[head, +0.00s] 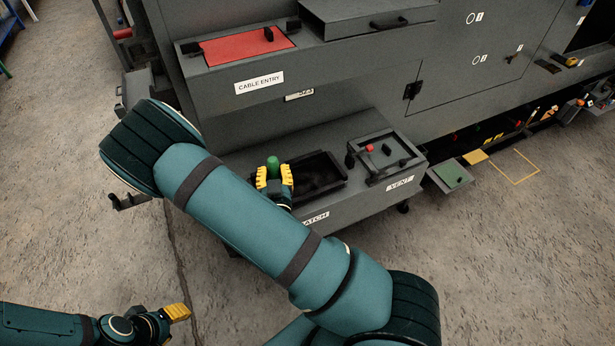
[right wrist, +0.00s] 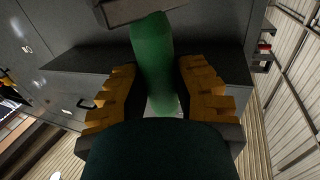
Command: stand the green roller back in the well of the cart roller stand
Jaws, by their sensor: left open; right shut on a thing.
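The green roller (head: 272,163) is between the yellow fingers of my right gripper (head: 274,178), upright or nearly so, above the low grey shelf. In the right wrist view the same roller (right wrist: 153,55) stands lengthwise between the fingers of the right gripper (right wrist: 157,82), its far end reaching past the fingertips. The right gripper is shut on it. My left gripper (head: 177,313) is open and empty over the floor at the lower left. I cannot tell for certain which part is the cart roller stand or its well; my right arm covers part of the shelf.
A dark open tray (head: 343,183) lies right of the right gripper, and a framed panel with a red knob (head: 370,148) lies further right. The grey enclosure with a red panel (head: 235,48) rises behind. A green plate (head: 452,175) sits at right.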

